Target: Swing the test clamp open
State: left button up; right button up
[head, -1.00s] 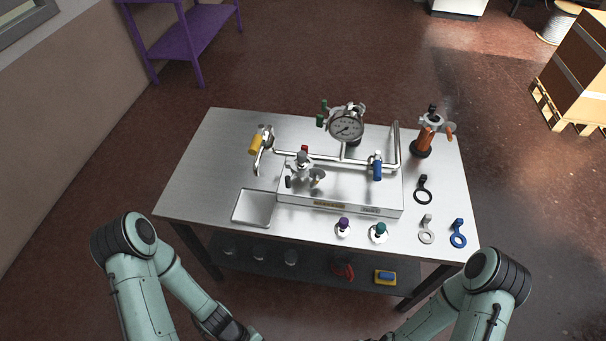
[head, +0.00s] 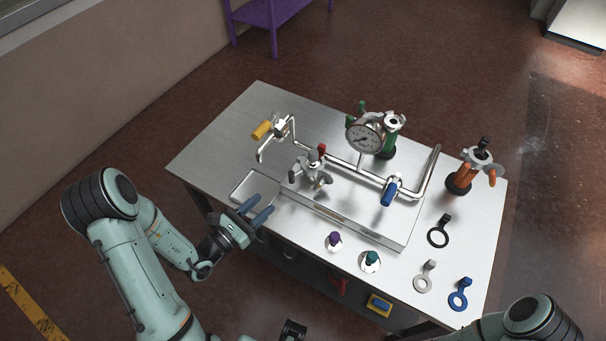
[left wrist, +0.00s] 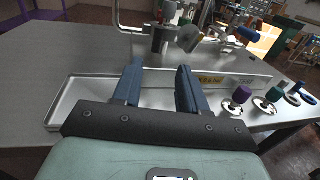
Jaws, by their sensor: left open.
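The grey metal test clamp (head: 312,174) stands at the left part of the pipe fixture, with a small red-handled part beside its top. I cannot tell whether its halves are shut or apart. Grey parts of it show in the left wrist view (left wrist: 160,39), ahead of the fingers. My left gripper (head: 262,211) is open and empty, its blue fingers pointing toward the clamp from the front left, apart from it. In the left wrist view the gripper (left wrist: 158,85) is over the tray area.
A shallow empty tray (head: 243,192) lies near the table's left front. The pipe carries a gauge (head: 364,139), a yellow handle (head: 262,130) and a blue handle (head: 389,194). Purple (head: 334,238) and teal (head: 372,257) knobs stand in front. The table's left rear (head: 225,130) is clear.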

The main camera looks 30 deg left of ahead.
aim_at(292, 176)
pick_arm(q)
jog(key=p+x, duration=0.1)
jog(key=x, duration=1.2)
jog(key=shift+w+a, duration=0.1)
jog(key=shift+a, duration=0.05)
grip_shut()
